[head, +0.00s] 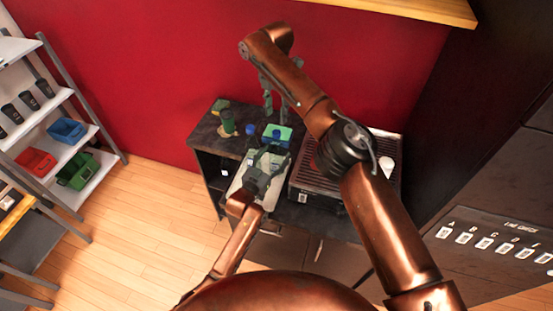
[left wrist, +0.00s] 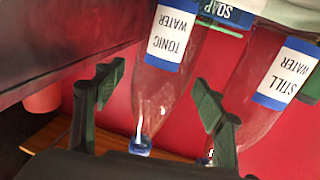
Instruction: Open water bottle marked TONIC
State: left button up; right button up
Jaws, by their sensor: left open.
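The bottle labelled TONIC WATER (left wrist: 163,85) appears upside down in the left wrist view, with its blue cap (left wrist: 140,145) low in the picture. My left gripper (left wrist: 162,88) is open, one finger to each side of this bottle in the picture; I see no contact. The bottle labelled STILL WATER (left wrist: 265,85) is to its right. In the head view two blue caps (head: 249,129) (head: 276,133) show by my left gripper (head: 272,152); which is tonic I cannot tell. My right gripper (head: 276,100) hangs above and behind the caps; its opening is unclear.
A SOAP label (left wrist: 233,14) shows beside the bottles. A dark green object (head: 228,122) stands on the dark counter (head: 208,128). A grated machine (head: 318,182) stands to the right, partly behind my right arm. A red wall (head: 180,60) is behind; shelves stand left.

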pick_arm(q)
jog(key=shift+w+d, duration=0.25)
jog(key=shift+w, duration=0.05)
jog(key=shift+c, duration=0.4)
jog(key=c, duration=1.6)
jog(key=o, duration=1.7)
jog(key=shift+c, duration=0.2)
jog(key=shift+s+a, duration=0.1)
